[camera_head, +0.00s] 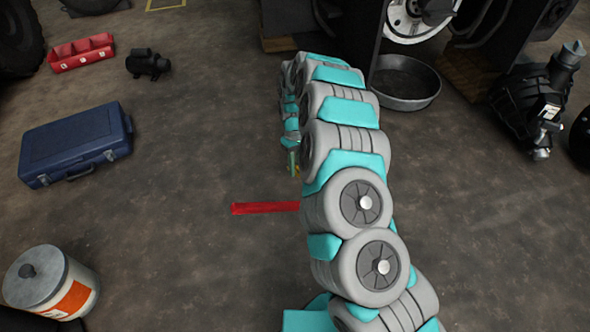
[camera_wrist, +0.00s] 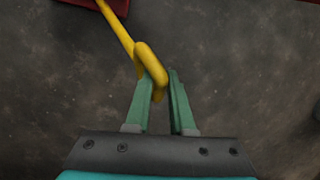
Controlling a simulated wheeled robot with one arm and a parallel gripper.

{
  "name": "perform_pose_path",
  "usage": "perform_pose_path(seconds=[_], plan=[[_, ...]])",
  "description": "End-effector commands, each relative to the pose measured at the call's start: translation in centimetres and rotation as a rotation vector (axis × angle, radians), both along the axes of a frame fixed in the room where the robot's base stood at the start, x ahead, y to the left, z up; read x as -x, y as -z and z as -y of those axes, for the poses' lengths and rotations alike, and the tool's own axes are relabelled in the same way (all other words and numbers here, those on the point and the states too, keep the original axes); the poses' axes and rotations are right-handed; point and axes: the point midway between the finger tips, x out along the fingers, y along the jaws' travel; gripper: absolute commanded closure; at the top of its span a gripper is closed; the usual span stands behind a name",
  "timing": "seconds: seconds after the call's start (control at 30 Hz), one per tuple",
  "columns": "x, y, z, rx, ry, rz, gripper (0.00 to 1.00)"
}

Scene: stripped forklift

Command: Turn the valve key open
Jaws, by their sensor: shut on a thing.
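The valve key is a yellow bar with a bent, thicker end (camera_wrist: 150,62). In the wrist view it runs from the upper left down to the fingertips. My gripper (camera_wrist: 159,82) has two green fingers and is shut on that end, with the left finger against it. In the head view my gripper (camera_head: 292,160) is mostly hidden behind my own arm, and only a small yellow bit shows beside it. The valve itself cannot be made out. A red piece (camera_wrist: 88,3) shows at the far end of the yellow bar.
A red strip (camera_head: 262,208) lies left of my arm. A blue case (camera_head: 75,145), a red tray (camera_head: 82,53) and a grey canister (camera_head: 48,282) stand at the left. A round metal pan (camera_head: 405,85) is behind right. The floor at right front is clear.

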Motion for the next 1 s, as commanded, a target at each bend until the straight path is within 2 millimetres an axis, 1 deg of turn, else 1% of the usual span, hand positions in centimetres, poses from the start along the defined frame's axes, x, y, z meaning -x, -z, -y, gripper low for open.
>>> perform_pose_path(seconds=[0.37, 0.4, 0.63, 0.87, 1.0], plan=[[-0.04, -0.02, 0.11, -0.003, -0.011, -0.013, 1.00], [-0.06, -0.02, 0.11, -0.003, -0.011, -0.012, 0.76], [-0.05, -0.03, 0.05, -0.003, -0.011, -0.012, 0.51], [-0.05, -0.04, 0.01, -0.003, -0.011, -0.012, 0.50], [-0.15, -0.46, 0.01, -0.004, -0.011, -0.012, 0.50]])
